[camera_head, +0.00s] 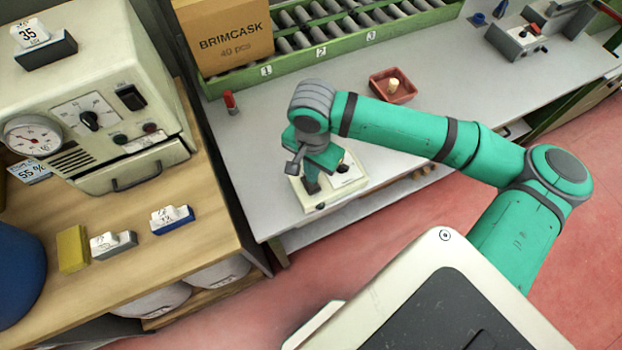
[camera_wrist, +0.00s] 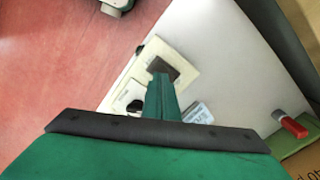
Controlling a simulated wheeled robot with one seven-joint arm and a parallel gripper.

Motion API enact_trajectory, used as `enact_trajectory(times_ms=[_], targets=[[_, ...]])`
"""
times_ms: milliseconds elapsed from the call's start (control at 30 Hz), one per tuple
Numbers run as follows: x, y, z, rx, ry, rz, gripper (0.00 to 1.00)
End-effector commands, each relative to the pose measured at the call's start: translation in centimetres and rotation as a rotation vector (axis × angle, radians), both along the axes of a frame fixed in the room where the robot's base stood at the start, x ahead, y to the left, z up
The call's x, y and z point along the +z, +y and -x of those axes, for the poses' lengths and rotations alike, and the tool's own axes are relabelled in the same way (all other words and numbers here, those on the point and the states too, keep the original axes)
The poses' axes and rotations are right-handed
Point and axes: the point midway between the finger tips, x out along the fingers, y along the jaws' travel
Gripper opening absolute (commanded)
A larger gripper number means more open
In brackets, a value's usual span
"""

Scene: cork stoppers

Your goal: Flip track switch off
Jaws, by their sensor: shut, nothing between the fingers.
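A low cream control box (camera_head: 352,183) lies on the grey worktop under my gripper (camera_head: 311,186). It has a pale plate and a small black knob or switch (camera_head: 342,168); I cannot tell for certain which part is the track switch or how it is set. In the wrist view the cream box (camera_wrist: 188,72) shows a dark square patch and a black part (camera_wrist: 135,105) on a white plate. My gripper (camera_wrist: 161,82) is shut and empty, pointing down over the box. Whether its tips touch the box is unclear, and they hide part of it.
A green rack (camera_head: 290,62) of grey rollers and a BRIMCASK carton (camera_head: 225,38) stand behind. A cream machine (camera_head: 90,95) stands left.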

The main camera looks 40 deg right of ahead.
Motion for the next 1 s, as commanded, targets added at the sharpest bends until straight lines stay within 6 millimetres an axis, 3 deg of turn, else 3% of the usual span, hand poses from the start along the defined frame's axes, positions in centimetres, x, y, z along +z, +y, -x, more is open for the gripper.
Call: enact_trajectory(times_ms=[533,1000], targets=[[3.7,0.1,0.0,0.001,-0.001,0.0,0.0],[4.1,0.0,0.0,0.001,0.0,-0.001,0.0]])
